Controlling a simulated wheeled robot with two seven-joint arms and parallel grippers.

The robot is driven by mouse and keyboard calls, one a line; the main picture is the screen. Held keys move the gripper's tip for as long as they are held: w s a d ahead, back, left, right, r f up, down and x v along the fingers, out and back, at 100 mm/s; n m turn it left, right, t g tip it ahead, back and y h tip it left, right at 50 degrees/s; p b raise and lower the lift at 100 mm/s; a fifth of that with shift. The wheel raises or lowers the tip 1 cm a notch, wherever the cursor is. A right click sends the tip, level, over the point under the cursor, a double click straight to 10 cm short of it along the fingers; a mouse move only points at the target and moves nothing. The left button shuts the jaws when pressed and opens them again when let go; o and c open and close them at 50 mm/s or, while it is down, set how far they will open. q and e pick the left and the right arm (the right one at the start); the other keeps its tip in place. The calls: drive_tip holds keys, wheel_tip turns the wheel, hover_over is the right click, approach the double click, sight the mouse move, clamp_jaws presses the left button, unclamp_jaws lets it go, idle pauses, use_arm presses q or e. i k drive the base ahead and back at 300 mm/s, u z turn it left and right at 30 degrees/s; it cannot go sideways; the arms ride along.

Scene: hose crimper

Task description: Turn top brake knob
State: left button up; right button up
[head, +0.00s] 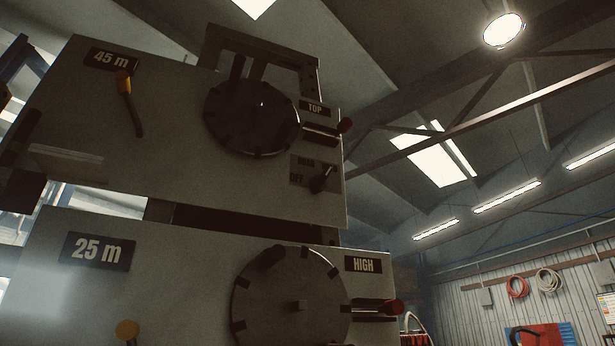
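The upper grey panel (180,150), marked 45 m, fills the upper left of the head view, seen from below. A small black knob (320,181) sits on its right side, beside a dark plate (302,168) reading OFF below and a blurred word above. The knob looks tilted, with its lower end toward the left. No frame text says "brake", so I cannot confirm which control is the brake knob. Neither gripper is in view.
A large dark notched wheel (252,114) is left of the knob, with an orange-topped lever (126,88) farther left. The lower 25 m panel (180,280) has another wheel (290,300) and a red-ended lever (397,306). Space right of the panels looks open.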

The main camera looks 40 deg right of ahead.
sight(317, 183)
drive_tip(key=k, duration=0.7)
drive_tip(key=z, duration=0.9)
drive_tip(key=i, duration=0.5)
drive_tip(key=z, duration=0.05)
